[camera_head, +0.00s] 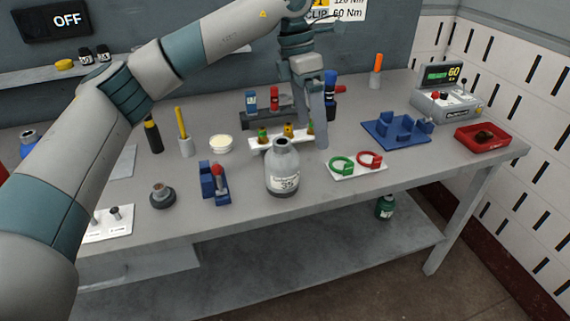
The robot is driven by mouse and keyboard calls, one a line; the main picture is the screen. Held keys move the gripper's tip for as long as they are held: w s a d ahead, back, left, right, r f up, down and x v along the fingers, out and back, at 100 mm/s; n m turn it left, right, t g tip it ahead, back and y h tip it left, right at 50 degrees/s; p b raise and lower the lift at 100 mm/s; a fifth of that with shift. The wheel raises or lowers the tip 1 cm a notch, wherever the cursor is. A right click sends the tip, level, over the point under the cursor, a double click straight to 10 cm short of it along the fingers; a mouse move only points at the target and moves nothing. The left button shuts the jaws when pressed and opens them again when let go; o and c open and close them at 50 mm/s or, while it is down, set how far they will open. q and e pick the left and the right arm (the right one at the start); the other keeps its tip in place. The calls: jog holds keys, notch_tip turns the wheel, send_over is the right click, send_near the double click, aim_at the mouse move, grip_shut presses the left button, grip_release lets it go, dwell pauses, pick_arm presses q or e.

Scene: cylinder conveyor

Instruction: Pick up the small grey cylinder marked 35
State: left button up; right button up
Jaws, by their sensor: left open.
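The small grey cylinder (283,176) stands upright near the front edge of the table, at the middle of the view. It has a narrow neck and a white label that reads 35. My left gripper (317,132) hangs fingers down, just behind and to the right of the cylinder's neck. It is open and appears empty. The fingers overlap each other in this view, so the gap between them is hard to see. The cylinder does not appear to be between them. My right gripper is not in view.
A white plate with green and red rings (357,166) lies right of the cylinder. A blue holder (208,182) stands to its left. A white rack with small vials (262,141) is behind. A blue fixture (385,131) and red tray (483,137) are farther right.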

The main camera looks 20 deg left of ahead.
aim_at(283, 142)
pick_arm(q)
jog(key=w+a+r+y, duration=0.1)
jog(key=a+r+y, duration=0.1)
jog(key=a+r, duration=0.2)
jog(key=shift+w+a+r+n+t+y, duration=0.3)
jog(key=shift+w+a+r+t, duration=0.1)
jog(key=shift+a, duration=0.85)
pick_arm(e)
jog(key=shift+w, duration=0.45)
pick_arm(q)
jog(key=shift+f, duration=0.1)
notch_tip(283, 142, down, 12)
jog(key=p, duration=0.3)
jog(key=shift+f+p, duration=0.1)
jog(key=shift+p, duration=0.3)
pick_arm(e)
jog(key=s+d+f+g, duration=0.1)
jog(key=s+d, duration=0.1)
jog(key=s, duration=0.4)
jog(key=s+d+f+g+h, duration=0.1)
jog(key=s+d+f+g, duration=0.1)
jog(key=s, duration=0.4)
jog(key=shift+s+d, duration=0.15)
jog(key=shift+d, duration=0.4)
pick_arm(q)
jog(key=shift+f, duration=0.15)
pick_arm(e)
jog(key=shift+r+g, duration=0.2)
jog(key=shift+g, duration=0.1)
